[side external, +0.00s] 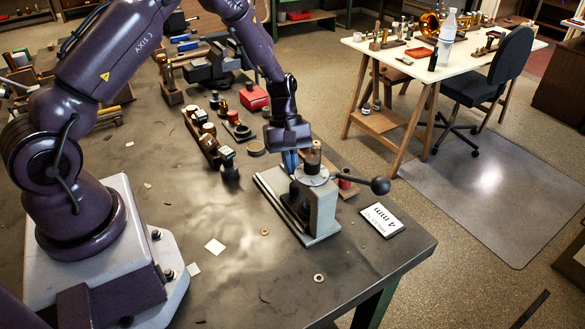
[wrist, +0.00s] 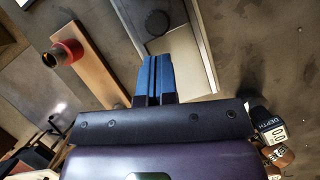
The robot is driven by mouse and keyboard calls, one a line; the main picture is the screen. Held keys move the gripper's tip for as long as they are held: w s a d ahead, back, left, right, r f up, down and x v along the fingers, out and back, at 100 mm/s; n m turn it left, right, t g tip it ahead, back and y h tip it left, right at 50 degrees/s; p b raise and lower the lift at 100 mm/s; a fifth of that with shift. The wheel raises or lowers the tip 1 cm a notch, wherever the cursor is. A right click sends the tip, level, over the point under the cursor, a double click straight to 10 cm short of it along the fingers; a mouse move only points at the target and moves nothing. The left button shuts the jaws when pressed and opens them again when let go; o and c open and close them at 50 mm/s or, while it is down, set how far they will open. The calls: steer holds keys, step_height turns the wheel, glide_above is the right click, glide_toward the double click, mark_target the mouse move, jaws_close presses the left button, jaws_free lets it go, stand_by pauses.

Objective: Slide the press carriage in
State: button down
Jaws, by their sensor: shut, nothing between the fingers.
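The small press (side external: 322,205) stands near the right front edge of the dark bench. It has a grey base with a long slot, an upright grey block, a round top with a brass-coloured cylinder, and a lever ending in a dark ball (side external: 380,185). My gripper (side external: 291,165) points down at the back left of the upright block, its blue fingers together and empty. In the wrist view the shut fingers (wrist: 152,80) lie over the grey press base (wrist: 207,50). I cannot tell which part is the carriage, or whether the fingers touch it.
A card reading 4 mm (side external: 382,220) lies right of the press. A wooden strip with a red and black piece (wrist: 65,53) is beside it. Several small fittings and a depth gauge (wrist: 268,125) stand on the other side. The bench front is mostly clear, with small washers.

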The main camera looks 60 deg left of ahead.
steer(key=shift+w+a, duration=0.15)
steer(key=shift+a, duration=0.45)
steer(key=shift+w+a, duration=0.15)
steer(key=shift+a, duration=0.45)
steer(key=s+v, duration=0.1)
steer(key=v, duration=0.9)
steer(key=s+d+r+m+t+y, duration=0.1)
steer(key=s+d+r+m+t, duration=0.1)
steer(key=s+d+r+m, duration=0.2)
steer(key=s+d+r+m+t+y, duration=0.1)
steer(key=s+d+r+m, duration=0.3)
steer(key=s+r, duration=0.5)
steer(key=s+d+r+m+t+y, duration=0.2)
steer(key=s+d+r+m+t, duration=0.1)
steer(key=s+r+m, duration=0.4)
steer(key=shift+s+d+r+t, duration=0.15)
steer(key=shift+s+d+t, duration=0.2)
steer(key=shift+d, duration=0.25)
